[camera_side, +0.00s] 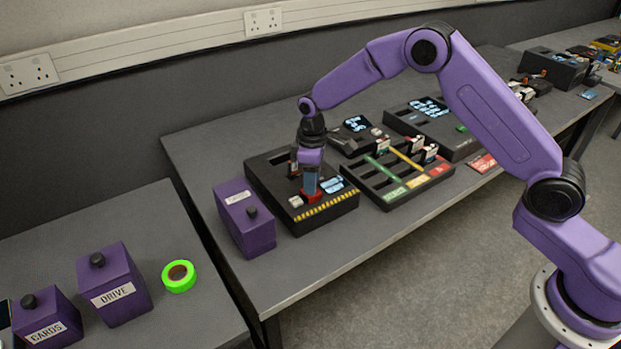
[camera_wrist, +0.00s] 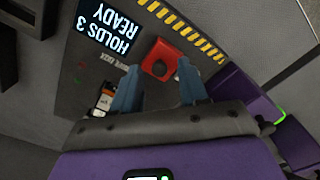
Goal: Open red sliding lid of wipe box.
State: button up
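In the wrist view the red block (camera_wrist: 160,62) lies beyond and between my fingertips. My gripper (camera_side: 311,188) points down just over the red block in the side view. In the wrist view my gripper (camera_wrist: 158,70) has its two blue fingers apart, with nothing clearly held. I cannot tell whether the fingertips touch the block. No part is clearly marked as a wipe box lid.
A lit screen (camera_wrist: 108,30) reading "HOLDS 3 READY" is on the black unit. A purple knobbed box (camera_side: 245,220) stands close at its left. Black trays with colored strips (camera_side: 400,180) stand at right. A green tape roll (camera_side: 179,276) lies on the lower left table.

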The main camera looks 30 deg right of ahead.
jog(key=shift+r, duration=0.1)
notch_tip(320, 180, up, 17)
dwell(0.8)
jog(key=shift+r, duration=0.1)
jog(key=s+r+n, duration=0.2)
jog(key=s, duration=1.9)
jog(key=s+d+f, duration=0.2)
jog(key=s+d, duration=0.2)
jog(key=s, duration=0.5)
jog(key=s+d+f+n, duration=0.1)
jog(key=s+d+f, duration=0.1)
jog(key=s+d, duration=0.3)
jog(key=s, duration=0.4)
jog(key=shift+s+d+f+n, duration=0.2)
jog(key=shift+s+f+n, duration=0.1)
jog(key=shift+s, duration=0.05)
